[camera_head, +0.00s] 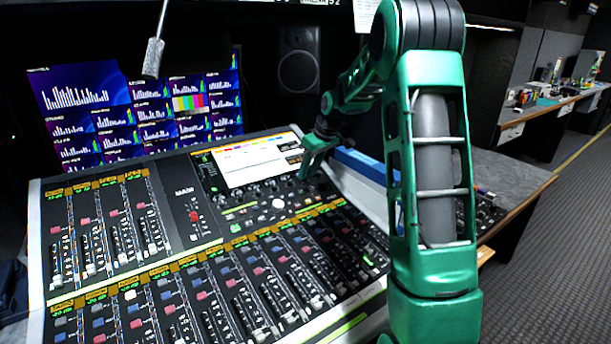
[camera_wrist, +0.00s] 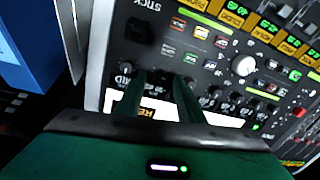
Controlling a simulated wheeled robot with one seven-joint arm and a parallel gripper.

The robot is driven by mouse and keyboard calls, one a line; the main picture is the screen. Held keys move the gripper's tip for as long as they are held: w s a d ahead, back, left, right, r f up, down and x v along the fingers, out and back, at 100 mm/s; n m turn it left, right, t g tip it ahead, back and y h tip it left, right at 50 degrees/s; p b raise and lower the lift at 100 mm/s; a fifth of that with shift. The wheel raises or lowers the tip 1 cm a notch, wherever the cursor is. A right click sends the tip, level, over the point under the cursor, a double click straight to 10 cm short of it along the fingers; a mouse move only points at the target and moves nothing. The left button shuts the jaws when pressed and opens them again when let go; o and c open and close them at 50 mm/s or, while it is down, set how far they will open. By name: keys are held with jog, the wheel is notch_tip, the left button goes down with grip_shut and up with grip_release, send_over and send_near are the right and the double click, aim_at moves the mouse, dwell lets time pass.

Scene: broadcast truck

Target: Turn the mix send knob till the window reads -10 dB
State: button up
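The mixing console (camera_head: 215,240) fills the lower left of the head view. A row of small dark knobs (camera_head: 251,193) runs under its lit screen (camera_head: 255,163); I cannot tell which one is the mix send knob, and no dB reading is legible. My gripper (camera_head: 309,172) is low over the right end of that row. In the wrist view my gripper's two green fingers (camera_wrist: 159,82) stand apart, with dark knob-like shapes between and beside their tips. I cannot tell whether they touch a knob. The screen (camera_wrist: 146,110) lies partly behind the fingers.
A round white control (camera_head: 278,203) sits below the knob row and also shows in the wrist view (camera_wrist: 243,65). Fader banks (camera_head: 230,297) cover the lower panel. A blue object (camera_head: 357,163) lies beside the console, and monitors (camera_head: 140,112) and a speaker (camera_head: 298,60) stand behind.

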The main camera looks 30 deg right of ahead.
jog(key=shift+x, duration=0.85)
grip_shut()
jog(key=shift+m, duration=0.3)
jog(key=m, duration=0.5)
jog(key=shift+m+t, duration=0.3)
jog(key=m, duration=0.5)
jog(key=shift+a+t, duration=0.15)
jog(key=shift+t, duration=0.15)
jog(key=shift+m, duration=0.4)
